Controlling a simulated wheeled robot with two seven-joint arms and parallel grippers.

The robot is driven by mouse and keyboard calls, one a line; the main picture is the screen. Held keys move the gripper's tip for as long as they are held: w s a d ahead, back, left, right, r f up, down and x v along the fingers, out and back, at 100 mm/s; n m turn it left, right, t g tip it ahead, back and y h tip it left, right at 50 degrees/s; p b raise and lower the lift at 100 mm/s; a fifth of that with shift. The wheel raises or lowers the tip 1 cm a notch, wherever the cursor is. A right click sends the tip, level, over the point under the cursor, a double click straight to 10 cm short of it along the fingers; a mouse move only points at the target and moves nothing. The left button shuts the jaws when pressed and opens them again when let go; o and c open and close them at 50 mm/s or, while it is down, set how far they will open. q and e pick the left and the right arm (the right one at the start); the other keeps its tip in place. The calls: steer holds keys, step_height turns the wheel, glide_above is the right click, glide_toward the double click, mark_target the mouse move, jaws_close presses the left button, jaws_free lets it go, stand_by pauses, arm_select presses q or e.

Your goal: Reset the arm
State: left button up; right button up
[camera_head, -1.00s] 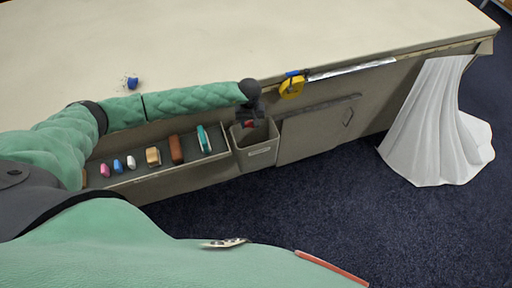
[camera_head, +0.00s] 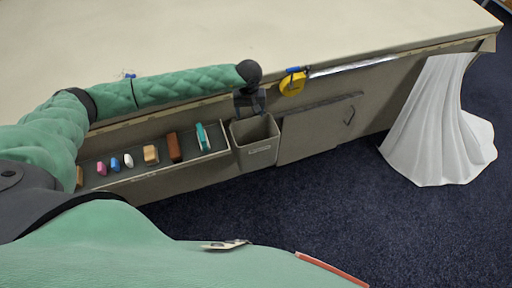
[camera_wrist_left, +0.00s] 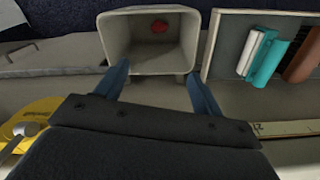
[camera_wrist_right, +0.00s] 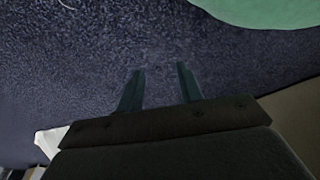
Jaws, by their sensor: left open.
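My left arm reaches across the front of the table, and its gripper (camera_head: 250,108) is just above and beside the grey bin (camera_head: 258,155). In the left wrist view the gripper's two fingers (camera_wrist_left: 160,85) are apart with nothing between them. A red object (camera_wrist_left: 160,26) lies inside the bin in that view. My right gripper (camera_wrist_right: 160,80) shows only in the right wrist view. Its fingers are apart and empty over dark blue carpet.
A shelf tray (camera_head: 140,172) left of the bin holds several small blocks. A yellow tape measure (camera_head: 292,83) hangs at the table (camera_head: 330,30) edge. A blue piece (camera_head: 130,76) on the tabletop is partly hidden by my arm. White cloth (camera_head: 432,135) drapes at right.

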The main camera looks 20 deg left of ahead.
arm_select(q)
steer(key=shift+r, duration=1.05)
arm_select(e)
steer(key=shift+w+a+r, duration=0.15)
steer(key=shift+w+r, duration=0.1)
steer(key=shift+r, duration=0.2)
steer(key=shift+w+a+r, duration=0.15)
steer(key=shift+w+r, duration=0.05)
steer(key=shift+r, duration=0.2)
